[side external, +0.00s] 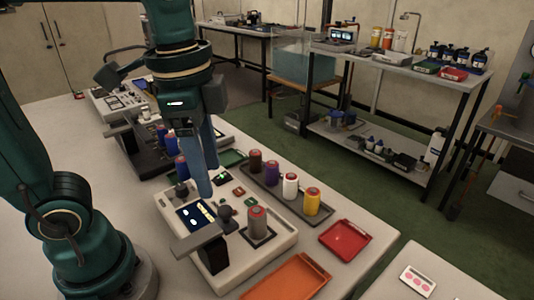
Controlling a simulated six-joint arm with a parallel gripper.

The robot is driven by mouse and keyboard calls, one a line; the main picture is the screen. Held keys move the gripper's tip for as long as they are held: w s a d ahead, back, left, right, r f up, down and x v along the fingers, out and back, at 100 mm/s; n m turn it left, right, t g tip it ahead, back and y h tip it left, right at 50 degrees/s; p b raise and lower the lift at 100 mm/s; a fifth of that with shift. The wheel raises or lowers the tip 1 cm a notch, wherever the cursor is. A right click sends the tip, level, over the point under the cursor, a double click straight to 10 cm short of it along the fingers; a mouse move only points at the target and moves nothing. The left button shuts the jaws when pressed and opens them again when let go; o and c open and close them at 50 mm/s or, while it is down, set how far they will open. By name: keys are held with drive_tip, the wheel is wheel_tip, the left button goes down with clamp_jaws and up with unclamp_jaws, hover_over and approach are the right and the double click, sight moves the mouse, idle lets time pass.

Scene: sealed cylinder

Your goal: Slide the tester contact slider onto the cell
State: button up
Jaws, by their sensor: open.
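The tester (275,247) is a pale box on the table with a small lit screen (192,216). A grey cell (257,222) with a reddish top stands upright on a dark pad at its right. A dark block with a round knob (226,216), which looks like the contact slider, sits just left of the cell, apparently apart from it. My gripper (205,190) points down above the tester, left of and behind the knob. Its blue fingers overlap in this view; it is open, and I see nothing held. The fingertips' exact height is hard to judge.
A dark tray (270,205) behind the tester holds several upright coloured cells. A red tray (345,238) and an orange tray (290,280) lie to the right and front. A dark grey raised piece (198,241) stands at the tester's left front. More equipment (150,155) stands behind left.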

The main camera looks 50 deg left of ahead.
sight(225, 209)
drive_tip(key=shift+w+d+f+m+g, duration=0.4)
drive_tip(key=shift+w+d, duration=0.1)
drive_tip(key=shift+w, duration=0.1)
drive_tip(key=shift+d+f, duration=0.1)
drive_tip(key=shift+f, duration=2.65)
drive_tip(key=shift+c, duration=0.3)
clamp_jaws()
